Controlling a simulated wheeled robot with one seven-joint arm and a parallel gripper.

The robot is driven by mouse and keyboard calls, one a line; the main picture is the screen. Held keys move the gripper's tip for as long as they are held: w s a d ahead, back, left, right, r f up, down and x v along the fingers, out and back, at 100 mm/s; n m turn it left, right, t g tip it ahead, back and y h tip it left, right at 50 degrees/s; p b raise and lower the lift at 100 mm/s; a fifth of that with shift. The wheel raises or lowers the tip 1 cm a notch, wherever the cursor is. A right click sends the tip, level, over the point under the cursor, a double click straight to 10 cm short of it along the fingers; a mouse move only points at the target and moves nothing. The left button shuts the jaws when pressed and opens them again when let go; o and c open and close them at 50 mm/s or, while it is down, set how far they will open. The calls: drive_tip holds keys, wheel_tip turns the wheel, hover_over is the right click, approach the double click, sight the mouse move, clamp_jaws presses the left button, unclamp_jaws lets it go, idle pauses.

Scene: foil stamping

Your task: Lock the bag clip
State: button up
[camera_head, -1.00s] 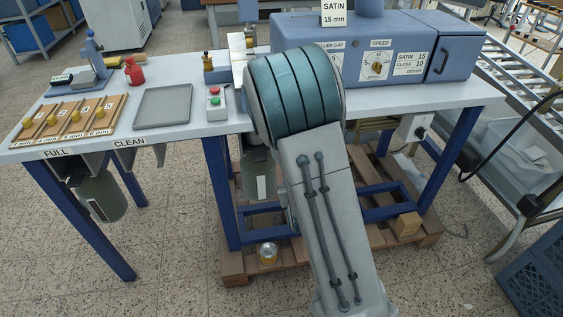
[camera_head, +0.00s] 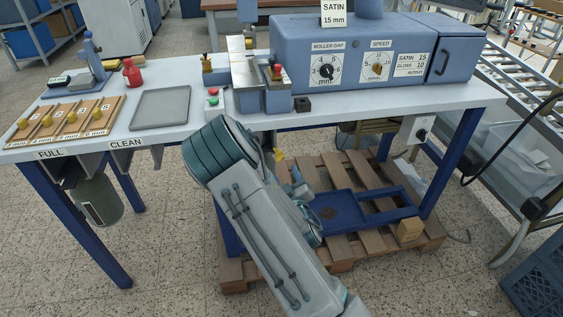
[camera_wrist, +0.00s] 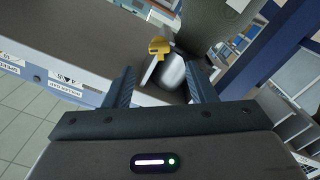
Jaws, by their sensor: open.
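In the wrist view, a yellow lever-like part (camera_wrist: 160,46), likely the bag clip, sits on a pale metal piece beside a rounded silver part (camera_wrist: 173,72). A grey-green bag (camera_wrist: 212,22) is just beyond it to the right. My gripper (camera_wrist: 163,80) is open, its two dark fingers on either side of the silver part, the yellow part just beyond the fingertips. I cannot tell whether the clip is locked. In the head view, my arm hides the gripper and most of this area; a small yellow part (camera_head: 279,154) shows beside the arm under the table.
The table (camera_head: 165,142) holds a grey tray (camera_head: 160,108), sample boards (camera_head: 62,121) and a blue machine (camera_head: 370,50). Another grey-green bag (camera_head: 100,200) hangs under the FULL label. Blue table legs (camera_head: 98,230) and a pallet (camera_head: 340,252) stand below.

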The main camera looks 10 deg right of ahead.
sight(281, 160)
drive_tip(key=w, duration=0.8)
drive_tip(key=shift+p, duration=0.3)
drive_tip(key=c, duration=1)
